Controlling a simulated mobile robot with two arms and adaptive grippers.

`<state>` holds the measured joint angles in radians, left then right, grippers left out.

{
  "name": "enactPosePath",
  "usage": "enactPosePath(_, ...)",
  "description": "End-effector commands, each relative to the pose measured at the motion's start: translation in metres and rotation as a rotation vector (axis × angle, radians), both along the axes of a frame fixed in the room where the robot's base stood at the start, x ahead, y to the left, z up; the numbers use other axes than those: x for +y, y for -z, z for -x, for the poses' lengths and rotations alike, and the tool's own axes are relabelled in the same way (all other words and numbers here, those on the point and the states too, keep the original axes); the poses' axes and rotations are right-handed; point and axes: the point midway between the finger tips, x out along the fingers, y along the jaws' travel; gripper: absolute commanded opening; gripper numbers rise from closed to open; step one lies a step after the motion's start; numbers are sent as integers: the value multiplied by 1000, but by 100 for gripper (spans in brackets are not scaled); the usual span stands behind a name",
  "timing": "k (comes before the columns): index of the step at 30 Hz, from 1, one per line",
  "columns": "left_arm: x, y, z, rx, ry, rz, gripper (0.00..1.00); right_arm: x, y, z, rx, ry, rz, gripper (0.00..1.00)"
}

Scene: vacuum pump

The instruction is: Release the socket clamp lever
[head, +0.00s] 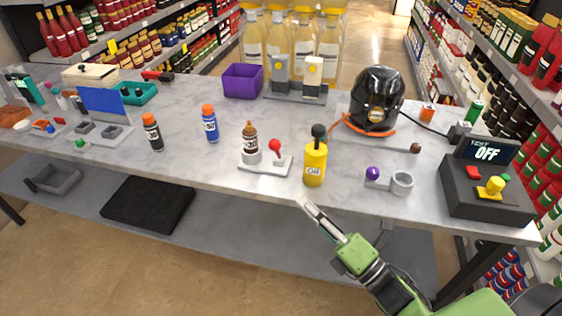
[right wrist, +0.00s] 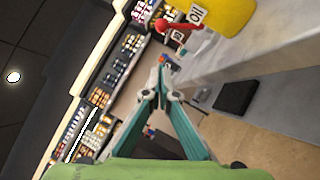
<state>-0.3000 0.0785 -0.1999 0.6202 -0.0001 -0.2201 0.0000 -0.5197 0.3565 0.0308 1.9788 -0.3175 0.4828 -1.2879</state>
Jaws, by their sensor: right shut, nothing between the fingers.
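A white base plate (head: 262,168) near the table's front edge carries a socket with a brown bottle (head: 249,137) upright in it. Beside the bottle, on the right, stands a lever with a red ball knob (head: 275,145); the red knob also shows in the right wrist view (right wrist: 162,25). A second fixture farther right has a purple knob (head: 373,172) and an empty grey ring socket (head: 402,183). My right gripper (head: 304,202) is shut and empty, in front of the table edge, apart from the lever. Its fingertips meet in the right wrist view (right wrist: 160,65). My left gripper is out of view.
A yellow oil can (head: 315,165) stands just right of the lever, close to my right gripper; it looms in the right wrist view (right wrist: 228,14). A blue bottle (head: 210,123) stands to the left. A dark control box (head: 485,197) reading OFF sits at the right end.

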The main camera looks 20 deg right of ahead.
Motion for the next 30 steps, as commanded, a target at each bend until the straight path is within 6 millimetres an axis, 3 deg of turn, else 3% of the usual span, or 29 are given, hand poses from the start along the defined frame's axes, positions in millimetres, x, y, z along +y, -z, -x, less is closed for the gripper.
enactPosePath(15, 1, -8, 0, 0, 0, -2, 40, 35, -25, -81, -2, -1, -1, 0)
enactPosePath(18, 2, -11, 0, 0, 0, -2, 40, 29, -33, -95, -2, 0, 3, 0)
enactPosePath(24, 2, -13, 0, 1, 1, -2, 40, 22, -40, -111, 1, -1, 1, 0)
enactPosePath(30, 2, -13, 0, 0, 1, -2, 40, 20, -40, -114, 2, 0, 0, 0)
